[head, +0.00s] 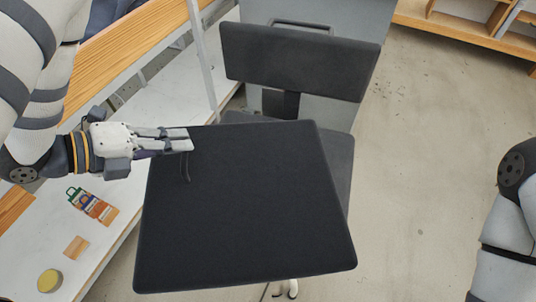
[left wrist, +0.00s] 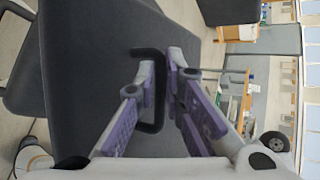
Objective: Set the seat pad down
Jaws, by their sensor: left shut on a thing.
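The seat pad (head: 245,215) is a large, flat dark slab in the middle of the head view, in front of a dark chair (head: 295,60). It covers part of the chair's seat; I cannot tell whether it touches it. My left gripper (head: 188,140) is at the pad's upper left corner, shut on the pad by a black loop handle. In the left wrist view the fingers (left wrist: 165,72) close around the handle (left wrist: 155,125), and the pad's dark face (left wrist: 85,70) fills the left and middle. My right gripper is out of view.
A white shelf (head: 70,240) along the left holds a small coloured package (head: 92,206), a wooden block (head: 76,247) and a yellow round tin (head: 49,280). A grey panel (head: 355,30) stands behind the chair. Open concrete floor (head: 430,150) lies to the right.

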